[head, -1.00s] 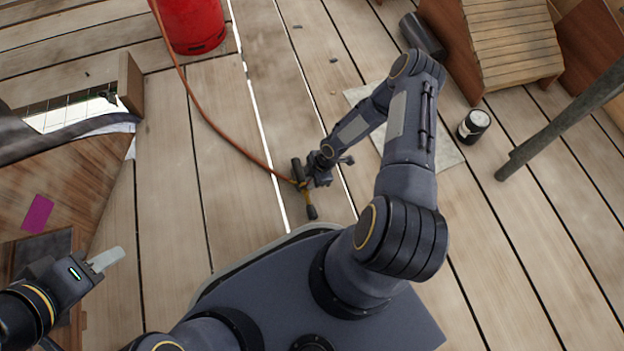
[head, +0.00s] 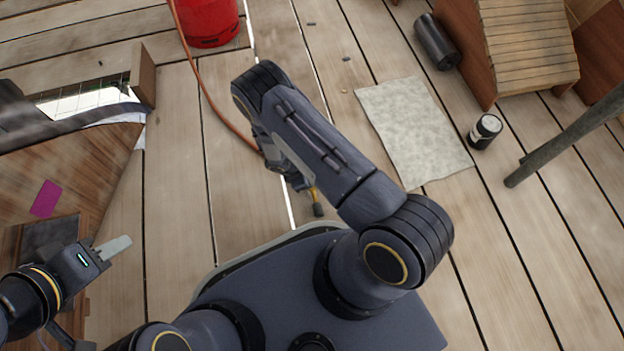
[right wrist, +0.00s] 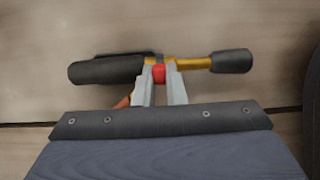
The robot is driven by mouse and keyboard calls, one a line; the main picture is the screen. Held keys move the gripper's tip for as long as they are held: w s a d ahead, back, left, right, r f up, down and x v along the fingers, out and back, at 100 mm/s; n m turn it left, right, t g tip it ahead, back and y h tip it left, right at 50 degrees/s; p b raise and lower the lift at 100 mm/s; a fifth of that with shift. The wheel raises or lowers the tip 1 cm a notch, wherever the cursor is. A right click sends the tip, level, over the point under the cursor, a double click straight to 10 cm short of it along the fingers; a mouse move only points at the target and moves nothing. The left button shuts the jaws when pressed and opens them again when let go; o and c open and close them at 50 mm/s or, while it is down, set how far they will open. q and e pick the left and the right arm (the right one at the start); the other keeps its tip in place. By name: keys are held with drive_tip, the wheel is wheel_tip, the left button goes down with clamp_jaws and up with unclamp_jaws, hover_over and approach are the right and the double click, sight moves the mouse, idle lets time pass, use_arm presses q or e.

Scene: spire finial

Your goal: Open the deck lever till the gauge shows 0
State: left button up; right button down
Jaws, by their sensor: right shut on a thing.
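A torch-like tool (right wrist: 185,65) with a black grip, brass tube and black end lies across the right wrist view. My right gripper (right wrist: 159,76) has its fingertips shut on a small red part (right wrist: 158,73) at the tool's middle. In the head view the tool's black end (head: 318,209) shows below my right forearm, which hides the rest and that gripper. My left gripper (head: 115,246) is at the lower left, apart from the tool; its finger gap is not clear. I see no gauge, and cannot tell whether the red part is the deck lever.
An orange hose (head: 205,95) runs from near the red cylinder (head: 208,20) towards the tool. A grey mat (head: 412,130), a small dark can (head: 485,131), a black roll (head: 437,42) and a grey pole (head: 570,140) are at the right. Plank deck lies between.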

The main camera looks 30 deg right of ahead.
drive_tip(key=shift+w+a+f+g+h, duration=0.1)
drive_tip(key=shift+a+f+g+h, duration=0.1)
drive_tip(key=shift+a+h, duration=0.45)
drive_tip(key=shift+w+a+f+g+h, duration=0.1)
drive_tip(key=shift+a+f+g+h, duration=0.1)
drive_tip(key=shift+h, duration=0.75)
drive_tip(key=c, duration=1.5)
unclamp_jaws()
drive_tip(key=shift+r, duration=0.1)
drive_tip(key=shift+a+r, duration=0.1)
drive_tip(key=shift+r, duration=0.1)
drive_tip(key=p+v, duration=0.3)
drive_tip(key=v, duration=0.4)
drive_tip(key=shift+a+r, duration=0.1)
drive_tip(key=shift+a, duration=0.05)
